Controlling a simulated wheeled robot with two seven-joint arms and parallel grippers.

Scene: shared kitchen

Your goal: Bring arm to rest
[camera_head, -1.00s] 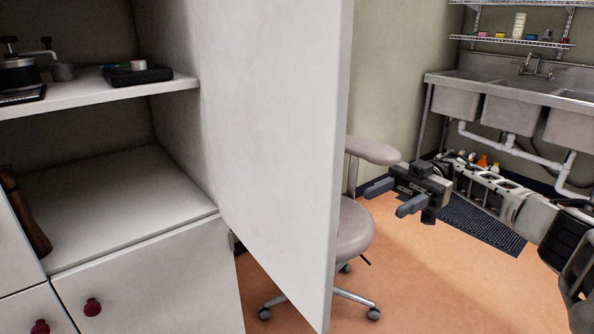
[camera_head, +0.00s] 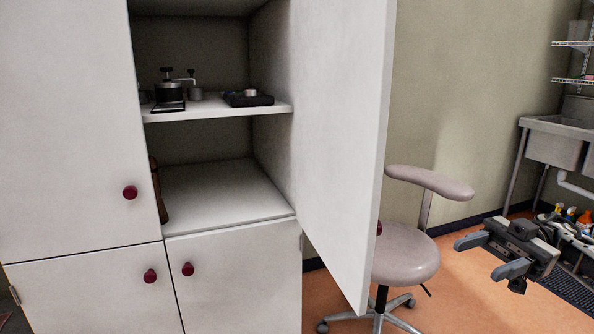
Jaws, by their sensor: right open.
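My right gripper (camera_head: 490,256) shows at the lower right of the head view. Its two grey fingers point left and are spread apart with nothing between them. The gripper is in front of the floor, right of the chair and apart from it in the picture. Most of my right arm is cut off by the right edge. My left gripper is not in view.
A white cabinet (camera_head: 75,140) stands at the left, its right door (camera_head: 335,140) swung open. Inside are a shelf with a dark grinder-like device (camera_head: 170,92) and a black tray (camera_head: 249,99). A swivel chair (camera_head: 405,256) stands behind the door. A metal sink (camera_head: 553,145) is at right.

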